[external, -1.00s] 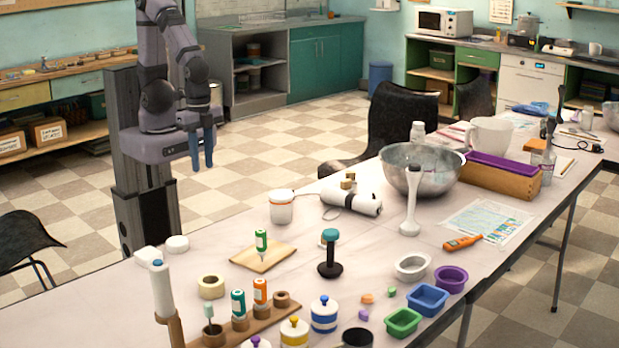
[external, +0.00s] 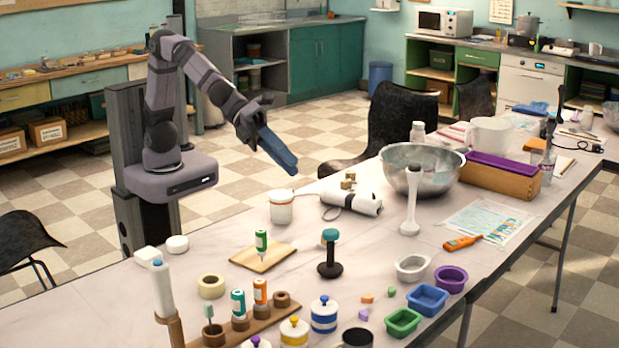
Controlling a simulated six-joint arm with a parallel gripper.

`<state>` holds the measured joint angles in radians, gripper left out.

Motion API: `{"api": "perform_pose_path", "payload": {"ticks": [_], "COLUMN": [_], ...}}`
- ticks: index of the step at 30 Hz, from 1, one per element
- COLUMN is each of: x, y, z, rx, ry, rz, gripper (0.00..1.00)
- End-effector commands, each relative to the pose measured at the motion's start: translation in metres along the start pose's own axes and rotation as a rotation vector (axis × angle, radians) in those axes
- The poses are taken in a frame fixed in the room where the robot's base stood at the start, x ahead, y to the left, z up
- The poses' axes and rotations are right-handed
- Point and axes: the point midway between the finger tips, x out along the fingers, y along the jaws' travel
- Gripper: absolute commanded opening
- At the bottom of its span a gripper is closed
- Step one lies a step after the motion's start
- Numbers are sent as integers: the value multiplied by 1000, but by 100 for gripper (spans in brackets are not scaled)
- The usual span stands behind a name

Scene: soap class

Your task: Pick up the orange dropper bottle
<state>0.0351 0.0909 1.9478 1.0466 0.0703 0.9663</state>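The orange dropper bottle (external: 260,291), with an orange label and white top, stands upright in a wooden rack (external: 240,323) at the front left of the table. A teal-labelled bottle (external: 238,303) stands beside it in the same rack. A green-labelled dropper bottle (external: 261,242) stands upright on a small wooden board behind. My gripper (external: 284,158) is in the air beyond the table's far edge, well above and behind the bottles. Its blue fingers are seen from the side and overlap, so their opening is hidden. I see nothing held in them.
A tape roll (external: 211,286), a black-and-teal stamp-like tool (external: 330,254) and lidded jars (external: 324,314) stand close around the rack. A white bottle (external: 161,287) stands at its left. Coloured moulds (external: 427,300) and a steel bowl (external: 421,170) lie to the right.

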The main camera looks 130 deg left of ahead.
Motion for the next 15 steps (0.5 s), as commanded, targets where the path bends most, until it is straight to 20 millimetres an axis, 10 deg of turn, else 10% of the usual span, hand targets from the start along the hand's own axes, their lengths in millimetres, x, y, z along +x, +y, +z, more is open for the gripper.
{"api": "perform_pose_path", "payload": {"ticks": [6, 15], "x": [40, 56], "y": [-42, -53], "z": [-57, -115], "rx": [603, 1093], "ry": [104, 181], "rz": [-264, -474], "gripper": [27, 27]}}
